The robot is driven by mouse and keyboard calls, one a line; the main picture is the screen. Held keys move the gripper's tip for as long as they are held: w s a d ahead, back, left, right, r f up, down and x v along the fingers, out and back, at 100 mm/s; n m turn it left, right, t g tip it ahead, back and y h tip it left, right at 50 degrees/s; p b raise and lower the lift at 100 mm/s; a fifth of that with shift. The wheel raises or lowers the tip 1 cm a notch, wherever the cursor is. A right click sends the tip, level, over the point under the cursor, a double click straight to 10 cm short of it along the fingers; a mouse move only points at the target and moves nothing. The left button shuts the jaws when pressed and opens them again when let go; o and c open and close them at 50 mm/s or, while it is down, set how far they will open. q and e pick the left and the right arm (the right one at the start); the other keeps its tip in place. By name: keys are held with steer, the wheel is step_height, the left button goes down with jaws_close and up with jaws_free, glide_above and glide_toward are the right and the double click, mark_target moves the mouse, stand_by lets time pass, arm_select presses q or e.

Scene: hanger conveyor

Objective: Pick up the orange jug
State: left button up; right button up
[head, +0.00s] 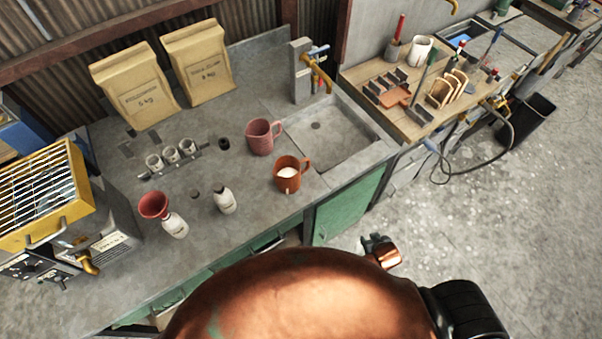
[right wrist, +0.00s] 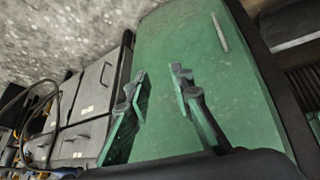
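The orange jug (head: 289,179) stands upright on the grey counter near its front edge, left of the sink's near corner. Its handle points right, and something white shows inside it. A pinkish-red jug (head: 261,139) stands just behind it. My right gripper (head: 374,243) is in front of the counter, right of and nearer than the orange jug, apart from it. In the right wrist view, my right gripper (right wrist: 159,77) has its two fingers spread with nothing between them, facing a green cabinet door. The jug is not in that view. My left gripper is not in view.
The counter (head: 105,290) also holds a white bottle (head: 225,201), another bottle with a red funnel (head: 154,205), a rack of small cups (head: 171,157) and two paper sacks (head: 133,87). A sink (head: 335,143) with a tap lies right of the jugs. The floor at right is open.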

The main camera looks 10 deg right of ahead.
steer(key=w+a+r+t, duration=0.1)
steer(key=w+r+t, duration=0.2)
steer(key=w+r, duration=0.5)
steer(key=w+r+t, duration=0.3)
steer(key=w+r, duration=0.1)
steer(key=r, duration=0.9)
steer(key=n+t+y, duration=0.4)
steer(key=y, duration=0.3)
glide_toward(308, 161)
steer(key=w+d+f, duration=0.2)
steer(key=w+d, duration=0.1)
steer(key=w+d+f, duration=0.1)
steer(key=d, duration=0.1)
steer(key=shift+w+d+f, duration=0.1)
steer(key=shift+w+f, duration=0.1)
steer(key=shift+w, duration=0.1)
steer(key=a+y, duration=0.1)
steer(key=a+n+y, duration=0.1)
steer(key=a+y, duration=0.1)
steer(key=a, duration=0.1)
steer(key=shift+s+r+n+y, duration=0.2)
steer(key=shift+s+n+y, duration=0.1)
steer(key=shift+n, duration=0.1)
steer(key=shift+w+a, duration=0.25)
steer(key=x, duration=0.7)
steer(key=shift+a+p, duration=0.15)
steer(key=shift+p, duration=0.25)
steer(key=shift+s+r, duration=0.1)
steer(key=shift+c, duration=0.7)
